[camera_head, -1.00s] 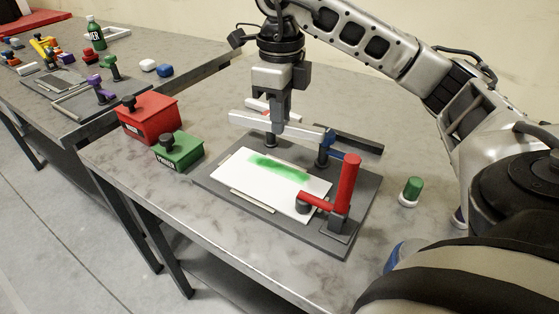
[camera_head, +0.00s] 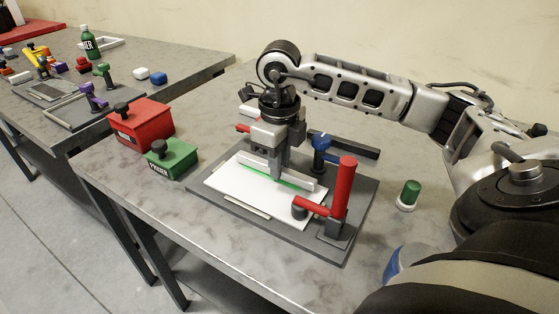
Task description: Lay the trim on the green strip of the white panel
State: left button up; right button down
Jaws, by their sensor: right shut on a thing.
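The white panel (camera_head: 248,192) lies flat on a dark grey fixture plate (camera_head: 340,239). The trim (camera_head: 301,179) is a long pale bar, running along the panel's length. My right gripper (camera_head: 278,172) is shut on the trim near its middle, pointing down. The trim is low at the green strip (camera_head: 287,183), which shows as a thin green line along its near lower edge. The trim and gripper hide the rest of the strip. Whether the trim touches the panel, I cannot tell. My left gripper is not in view.
A red toggle clamp (camera_head: 342,188) stands at the panel's right end. A blue-topped post (camera_head: 320,143) stands behind it. A red box (camera_head: 142,124) and a green box (camera_head: 172,158) sit left. A green-capped item (camera_head: 409,194) stands right. The table's front is clear.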

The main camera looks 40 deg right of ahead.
jog(key=shift+f, duration=0.25)
jog(key=c, duration=1.3)
grip_release()
jog(key=shift+r, duration=0.1)
jog(key=shift+c, duration=0.2)
notch_tip(320, 180, up, 12)
jog(key=p, duration=0.2)
jog(key=shift+r, duration=0.15)
